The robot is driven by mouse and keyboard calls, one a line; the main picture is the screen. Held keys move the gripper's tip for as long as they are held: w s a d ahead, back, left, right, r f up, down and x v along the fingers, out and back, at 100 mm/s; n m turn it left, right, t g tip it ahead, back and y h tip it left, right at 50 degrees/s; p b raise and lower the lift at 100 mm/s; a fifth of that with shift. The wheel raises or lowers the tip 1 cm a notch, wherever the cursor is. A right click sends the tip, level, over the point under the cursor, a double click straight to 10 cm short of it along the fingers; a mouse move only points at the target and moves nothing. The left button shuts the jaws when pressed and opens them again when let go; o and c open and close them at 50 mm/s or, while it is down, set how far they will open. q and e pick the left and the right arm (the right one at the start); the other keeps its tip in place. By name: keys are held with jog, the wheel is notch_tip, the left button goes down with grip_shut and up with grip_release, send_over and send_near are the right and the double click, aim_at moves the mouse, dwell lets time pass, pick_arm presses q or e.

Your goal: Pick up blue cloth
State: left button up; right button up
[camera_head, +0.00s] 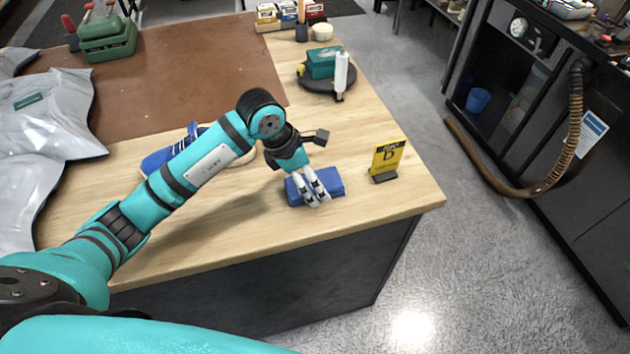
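The blue cloth (332,180) is a folded flat block lying on the wooden table near its front right. My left gripper (317,198) points down over the cloth's middle, its two light fingers close together and overlapping the cloth in view. I cannot tell whether the fingertips touch or pinch the cloth. The fingers hide part of its top and front edge. My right gripper is out of view.
A blue sneaker (157,161) lies partly hidden behind my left arm. A round black tray (315,84) with a teal box and white bottle is farther back. The table's front edge (330,228) is close.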

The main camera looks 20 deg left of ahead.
pick_arm(q)
jog(key=shift+x, duration=1.35)
jog(key=shift+r, duration=0.1)
jog(key=c, duration=1.3)
